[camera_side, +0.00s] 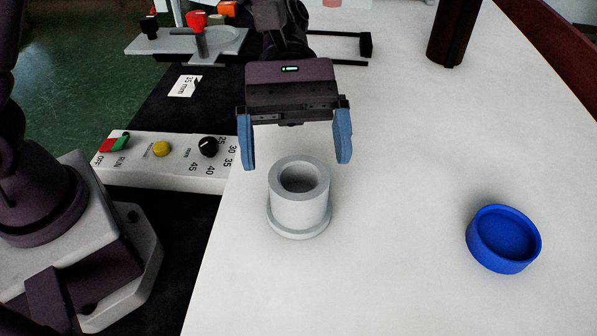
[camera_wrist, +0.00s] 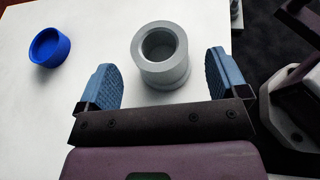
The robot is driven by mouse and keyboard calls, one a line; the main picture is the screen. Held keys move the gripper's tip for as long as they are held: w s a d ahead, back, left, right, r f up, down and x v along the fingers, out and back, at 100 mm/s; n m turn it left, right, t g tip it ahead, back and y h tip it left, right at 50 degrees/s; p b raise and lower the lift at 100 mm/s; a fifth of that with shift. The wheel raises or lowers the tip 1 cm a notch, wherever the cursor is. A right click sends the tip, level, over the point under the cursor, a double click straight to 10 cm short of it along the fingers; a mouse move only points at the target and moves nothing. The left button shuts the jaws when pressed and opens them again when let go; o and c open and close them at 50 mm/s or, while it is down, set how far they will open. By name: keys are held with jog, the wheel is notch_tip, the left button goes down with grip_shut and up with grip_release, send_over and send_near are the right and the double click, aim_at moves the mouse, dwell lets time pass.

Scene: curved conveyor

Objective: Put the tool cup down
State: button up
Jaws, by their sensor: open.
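The tool cup, a light grey hollow cylinder with a wider foot, stands upright on the white table; it shows in the side view (camera_side: 299,210) and in the wrist view (camera_wrist: 165,72). My gripper (camera_side: 296,150) is open, with its two blue fingers spread wide above and behind the cup in the side view. In the wrist view the fingers of my gripper (camera_wrist: 165,80) lie to either side of the cup without touching it. Nothing is held.
A blue round dish (camera_side: 503,240) lies on the table at the right. A control box (camera_side: 165,160) with knobs and buttons stands at the left. A dark cylinder (camera_side: 455,32) stands at the back. The table between cup and dish is clear.

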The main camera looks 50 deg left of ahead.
jog(key=shift+v, duration=1.45)
jog(key=s+a+r+m+t+y, duration=0.2)
jog(key=s+a+m+t+y, duration=0.1)
jog(key=a, duration=0.3)
jog(key=s+a+r+m+t+y, duration=0.3)
jog(key=a+m+t+y, duration=0.1)
jog(key=a, duration=0.3)
jog(key=s+a+r+m+t+y, duration=0.2)
jog(key=s+a+m+t+y, duration=0.1)
jog(key=a+t, duration=0.3)
jog(key=shift+s+a+m+y, duration=0.25)
jog(key=shift+a+m+y, duration=0.25)
jog(key=shift+m+y, duration=0.1)
jog(key=shift+r, duration=0.15)
